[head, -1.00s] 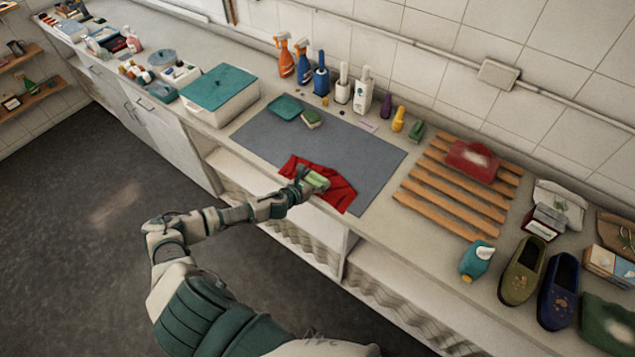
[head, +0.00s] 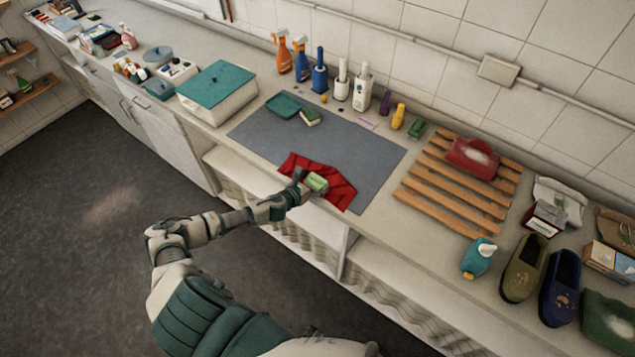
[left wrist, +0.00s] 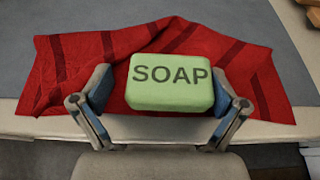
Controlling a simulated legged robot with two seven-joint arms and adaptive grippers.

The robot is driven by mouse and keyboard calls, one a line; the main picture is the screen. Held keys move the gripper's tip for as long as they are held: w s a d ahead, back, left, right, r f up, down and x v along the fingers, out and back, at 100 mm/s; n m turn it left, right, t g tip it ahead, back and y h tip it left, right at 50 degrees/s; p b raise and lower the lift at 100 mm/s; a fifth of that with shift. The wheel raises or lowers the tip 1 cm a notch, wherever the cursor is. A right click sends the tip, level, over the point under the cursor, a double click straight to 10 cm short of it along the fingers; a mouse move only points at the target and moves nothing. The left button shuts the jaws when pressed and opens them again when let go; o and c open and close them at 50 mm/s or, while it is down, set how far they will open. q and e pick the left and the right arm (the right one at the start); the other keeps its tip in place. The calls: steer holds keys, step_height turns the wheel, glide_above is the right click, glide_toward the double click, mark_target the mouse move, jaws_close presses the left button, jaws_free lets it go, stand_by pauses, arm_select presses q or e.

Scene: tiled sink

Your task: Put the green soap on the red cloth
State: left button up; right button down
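The green soap (head: 317,183) lies on the red cloth (head: 337,191), near the front edge of the counter. In the left wrist view the soap (left wrist: 171,86), marked "SOAP", is flat with folds of the striped cloth (left wrist: 258,75) around and behind it. My left gripper (head: 303,184) is around the soap, with one finger on each side. In the left wrist view the gripper (left wrist: 162,94) is open: a gap shows between the left finger and the soap, while the right finger is very close to it or touching. My right gripper is not in view.
A grey mat (head: 290,153) lies under the cloth, with a teal tray (head: 283,105) and a sponge (head: 310,117) at its back. Bottles stand along the wall. A wooden rack (head: 450,195) is to the right, and a lidded box (head: 219,92) to the left.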

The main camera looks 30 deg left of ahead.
mark_target(310, 184)
arm_select(q)
steer(key=shift+s+a+f, duration=0.2)
steer(key=shift+a+f, duration=0.25)
steer(key=shift+a, duration=0.15)
steer(key=shift+d+r, duration=0.15)
steer(key=shift+r, duration=0.1)
steer(key=shift+d+r+p, duration=0.2)
steer(key=shift+r+p, duration=0.3)
steer(key=shift+r, duration=0.1)
steer(key=v, duration=0.3)
steer(key=shift+s+d+b, duration=0.25)
steer(key=shift+b, duration=0.05)
steer(key=v, duration=0.8)
steer(key=shift+a+r+b, duration=0.2)
steer(key=shift+r+b, duration=0.05)
steer(key=shift+b, duration=0.05)
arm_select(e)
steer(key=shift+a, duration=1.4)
